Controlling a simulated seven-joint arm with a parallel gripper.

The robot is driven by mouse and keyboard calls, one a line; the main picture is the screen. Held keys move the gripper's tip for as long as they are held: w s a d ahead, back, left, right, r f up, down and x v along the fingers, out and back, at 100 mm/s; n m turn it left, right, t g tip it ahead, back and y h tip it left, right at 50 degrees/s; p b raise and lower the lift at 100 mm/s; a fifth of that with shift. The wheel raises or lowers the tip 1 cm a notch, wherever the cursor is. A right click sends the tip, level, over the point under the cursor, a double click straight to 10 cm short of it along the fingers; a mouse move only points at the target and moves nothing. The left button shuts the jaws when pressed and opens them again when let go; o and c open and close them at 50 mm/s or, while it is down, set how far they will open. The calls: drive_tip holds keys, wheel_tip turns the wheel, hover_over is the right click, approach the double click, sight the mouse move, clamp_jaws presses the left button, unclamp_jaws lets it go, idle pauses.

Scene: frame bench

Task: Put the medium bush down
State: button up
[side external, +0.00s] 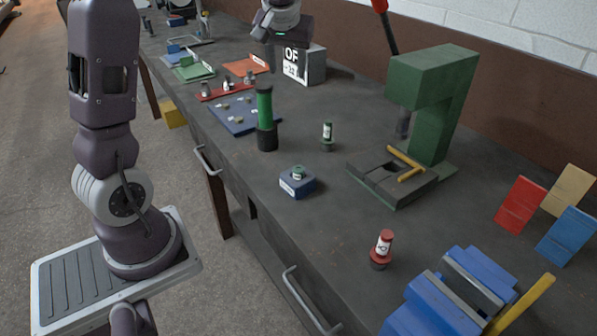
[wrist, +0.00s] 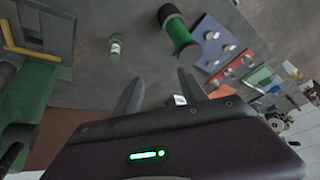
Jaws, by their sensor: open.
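My gripper (wrist: 160,84) is open in the wrist view, with nothing seen between its two fingers. Several small bushes (side external: 228,85) stand on and around a red tray (side external: 224,93). I cannot tell which is the medium one. A green-topped piece (side external: 298,172) sits in a blue block (side external: 297,186). A green labelled piece (side external: 327,131) stands upright in a dark base; it also shows in the wrist view (wrist: 115,46).
A tall green cylinder (side external: 265,103) with black ends stands mid-bench. A blue plate (side external: 238,119) holds small parts. A green press (side external: 435,95), red labelled piece (side external: 384,243) and blue vise (side external: 440,308) are to the right. The black-and-white box (side external: 303,66) stands at the back.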

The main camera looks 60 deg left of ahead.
sight(298, 169)
drive_tip(key=s+d+g+h, duration=0.35)
drive_tip(key=s+d, duration=0.25)
drive_tip(key=d, duration=0.6)
drive_tip(key=shift+h, duration=0.45)
drive_tip(key=f, duration=1.7)
drive_tip(key=shift+w+d+f, duration=0.15)
drive_tip(key=shift+w+d, duration=0.1)
drive_tip(key=shift+d, duration=0.1)
clamp_jaws()
